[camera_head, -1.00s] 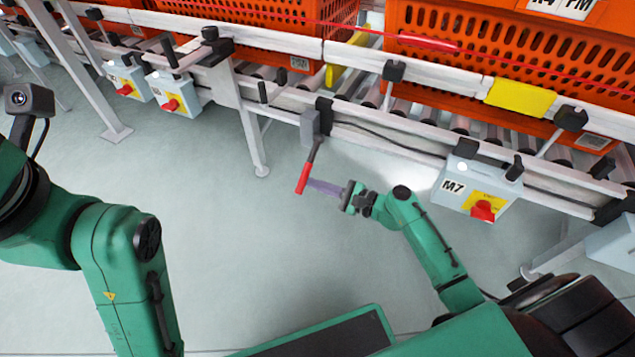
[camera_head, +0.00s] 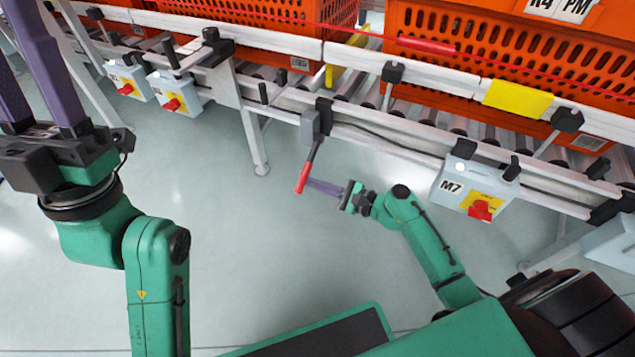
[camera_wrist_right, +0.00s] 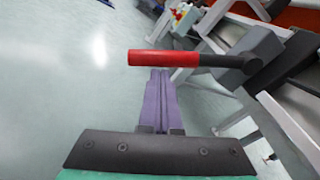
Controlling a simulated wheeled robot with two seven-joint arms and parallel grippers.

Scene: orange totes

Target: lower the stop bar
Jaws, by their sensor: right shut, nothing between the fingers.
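A lever with a red grip (camera_head: 303,179) hangs from a grey box (camera_head: 310,127) on the conveyor's lower rail, its grip pointing down and slightly left. My right gripper (camera_head: 316,184) is shut and empty, its purple fingers reaching the lever's grip from the right. In the right wrist view the red grip (camera_wrist_right: 165,58) lies across the fingertips (camera_wrist_right: 161,76); I cannot tell whether they touch. A yellow bar (camera_head: 346,61), possibly the stop bar, shows between the two totes, partly hidden by the rail. My left gripper (camera_head: 28,85) is open at the left edge, fingers pointing up.
Orange totes (camera_head: 265,37) and (camera_head: 500,60) stand on the roller conveyor behind a white rail. A control box marked M7 (camera_head: 450,187) with a red knob is right of the lever. Two similar boxes hang at upper left. The floor in front is clear.

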